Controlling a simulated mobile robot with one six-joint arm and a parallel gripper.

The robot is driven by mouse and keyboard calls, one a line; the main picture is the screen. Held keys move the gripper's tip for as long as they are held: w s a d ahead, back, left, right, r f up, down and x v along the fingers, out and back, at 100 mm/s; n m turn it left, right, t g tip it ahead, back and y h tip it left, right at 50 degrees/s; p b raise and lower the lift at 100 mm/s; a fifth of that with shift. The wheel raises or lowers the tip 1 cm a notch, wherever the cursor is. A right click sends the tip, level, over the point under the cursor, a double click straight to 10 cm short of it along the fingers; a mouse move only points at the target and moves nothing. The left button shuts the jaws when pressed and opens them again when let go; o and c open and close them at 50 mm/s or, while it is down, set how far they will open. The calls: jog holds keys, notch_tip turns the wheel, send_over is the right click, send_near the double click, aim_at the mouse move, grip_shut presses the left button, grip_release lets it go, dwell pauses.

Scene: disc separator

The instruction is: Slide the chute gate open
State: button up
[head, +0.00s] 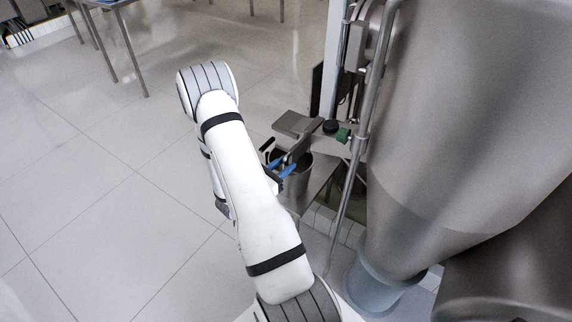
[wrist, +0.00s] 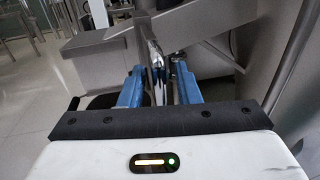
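My gripper (head: 281,167) has blue fingers and sits at the metal chute beside the large machine. In the wrist view, my gripper (wrist: 159,75) is open, with its two fingers apart. A thin upright shiny metal plate, seemingly the chute gate's handle (wrist: 155,62), stands in the gap between them. I see space beside the plate, so the fingers do not look closed on it. In the head view, the chute's flat metal top (head: 296,123) is just beyond the fingers. The gate itself is partly hidden by my fingers and arm.
A metal pot (head: 296,183) stands below the chute. A black knob (head: 330,126) and a green fitting (head: 343,135) are to the right. A slanted pipe (head: 362,150) and the large steel cone (head: 455,110) bound the right side.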

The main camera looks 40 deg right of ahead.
jog(key=a+b, duration=0.1)
jog(key=a, duration=0.6)
jog(key=shift+s+a, duration=0.15)
jog(key=shift+a, duration=0.25)
